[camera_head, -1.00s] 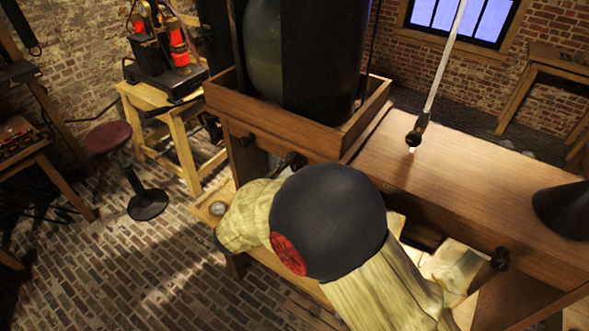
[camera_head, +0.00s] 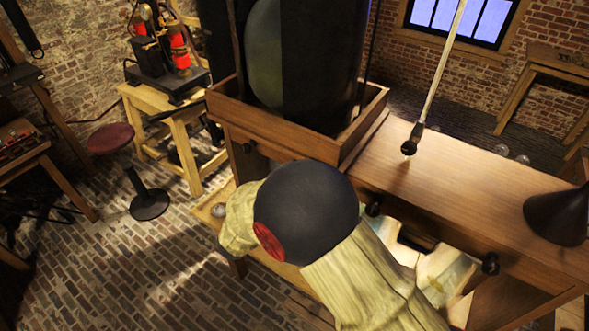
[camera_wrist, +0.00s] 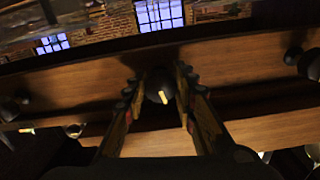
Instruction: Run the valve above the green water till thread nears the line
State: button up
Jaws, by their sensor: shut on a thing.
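My gripper (camera_wrist: 158,90) has its two fingers around a round dark knob (camera_wrist: 157,82) with a pale pointer mark, on the front of a wooden bench. In the head view my arm hides the gripper and that knob. A tall glass jar with dull green content (camera_head: 264,60) stands in a wooden tray on the bench, its right part covered by a dark panel. Other dark knobs show on the bench front, at the left (camera_head: 247,146), middle (camera_head: 372,205) and right (camera_head: 491,263). I cannot make out a thread or a line.
A pale rod (camera_head: 442,75) with a dark tip reaches down to the bench top (camera_head: 470,185). A black cone (camera_head: 557,217) stands at the bench's right. A red-seated stool (camera_head: 110,138) and a table with red coils (camera_head: 178,55) stand left. Brick floor is open there.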

jog(key=n+p, duration=0.1)
jog(key=p, duration=0.1)
jog(key=n+p, duration=0.2)
jog(key=shift+r, duration=0.25)
jog(key=shift+f+n+p, duration=0.15)
jog(key=shift+n+p, duration=0.4)
jog(key=shift+n, duration=0.15)
jog(key=n+p, duration=0.2)
jog(key=shift+p, duration=0.4)
jog(key=shift+n+p, duration=0.35)
jog(key=shift+n, duration=0.15)
dwell(5.5)
